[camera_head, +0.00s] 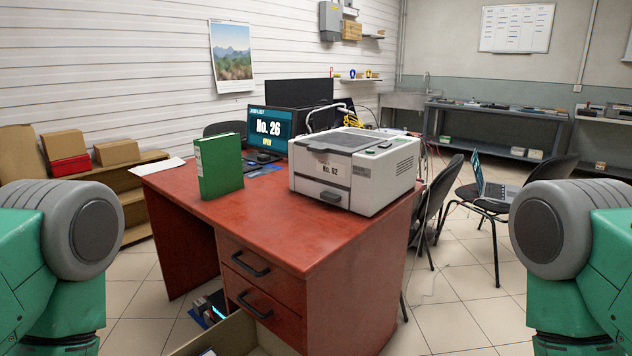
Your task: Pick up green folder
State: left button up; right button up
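The green folder (219,166) is a thick binder standing upright on the red desk (270,225), near the desk's left side. It stands in front of a monitor and to the left of a grey-white machine. Nothing touches or covers its front. My left and right arms show only as green and grey links at the picture's left and right edges. Neither gripper is in view.
The boxy machine (354,169) labelled No. 62 stands on the right half of the desk. A monitor (270,128) reading No. 26 is behind the folder. Chairs (490,195) stand at right.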

aim_at(219, 161)
jog(key=k+u, duration=0.1)
jog(key=u, duration=0.3)
jog(key=k+u, duration=0.1)
jog(key=u, duration=0.25)
jog(key=k+u, duration=0.1)
jog(key=u, duration=0.3)
jog(key=i+j+u, duration=0.45)
jog(key=i+j, duration=0.15)
jog(key=j, duration=0.15)
jog(key=i+j+u, duration=0.5)
jog(key=i, duration=0.2)
jog(key=i+z, duration=0.2)
jog(key=i, duration=0.35)
jog(key=i+j+z, duration=0.2)
jog(key=i, duration=0.3)
jog(key=i+j+z, duration=0.2)
jog(key=i, duration=0.3)
jog(key=i+z, duration=0.3)
jog(key=z, duration=0.2)
jog(key=i+z, duration=0.25)
jog(key=z, duration=0.2)
jog(key=i+j+z, duration=0.15)
jog(key=i+z, duration=0.15)
jog(key=z, duration=0.2)
jog(key=i+j+z, duration=0.2)
jog(key=z, duration=0.25)
